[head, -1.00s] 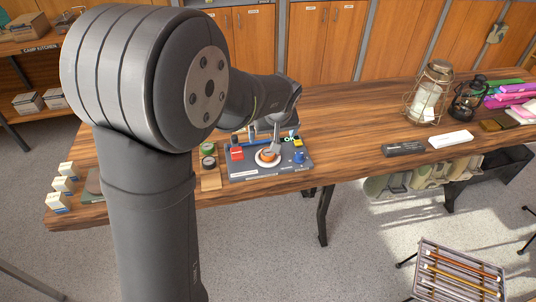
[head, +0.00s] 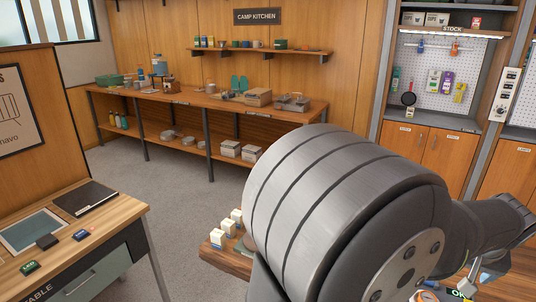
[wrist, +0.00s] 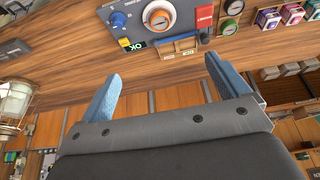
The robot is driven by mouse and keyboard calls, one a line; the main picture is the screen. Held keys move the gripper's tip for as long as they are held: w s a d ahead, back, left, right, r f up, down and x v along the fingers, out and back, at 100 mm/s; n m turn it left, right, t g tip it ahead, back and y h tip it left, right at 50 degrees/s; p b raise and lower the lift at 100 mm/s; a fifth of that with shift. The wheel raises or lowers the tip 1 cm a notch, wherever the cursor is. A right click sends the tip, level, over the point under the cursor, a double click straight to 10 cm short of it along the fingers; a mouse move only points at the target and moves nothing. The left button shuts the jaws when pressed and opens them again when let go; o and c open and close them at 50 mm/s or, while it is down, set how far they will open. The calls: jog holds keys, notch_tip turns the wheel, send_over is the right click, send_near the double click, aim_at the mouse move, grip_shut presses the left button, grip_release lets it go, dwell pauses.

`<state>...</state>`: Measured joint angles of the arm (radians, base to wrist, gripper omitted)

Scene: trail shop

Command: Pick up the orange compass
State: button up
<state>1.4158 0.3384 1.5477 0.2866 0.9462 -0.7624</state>
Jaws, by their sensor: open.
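The orange compass (wrist: 160,18) is a round orange piece in a pale ring on a dark grey panel (wrist: 180,46), at the top of the wrist view. In the head view, a sliver of orange (head: 424,297) shows at the bottom edge; most of it is cut off. My gripper (wrist: 161,67) is open, its two blue fingers spread wide with nothing between them. The fingers point toward the panel and are apart from the compass in the picture.
On the panel, a blue knob (wrist: 118,19) is left of the compass and a red block (wrist: 204,18) right of it. Round tins (wrist: 230,27) and several small boxes lie further right. A lantern (wrist: 16,98) stands at left. Bare wood (wrist: 60,65) lies between.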

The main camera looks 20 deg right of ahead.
jog(key=c, duration=0.4)
jog(key=n+g+h, duration=0.1)
jog(key=n+g, duration=0.2)
jog(key=n, duration=2.5)
send_near(428, 297)
jog(key=x, duration=0.3)
jog(key=shift+a+f, duration=0.25)
jog(key=shift+f, duration=0.05)
jog(key=shift+d+x, duration=0.15)
jog(key=shift+x, duration=1.15)
jog(key=shift+d+x, duration=0.15)
jog(key=shift+x, duration=1.15)
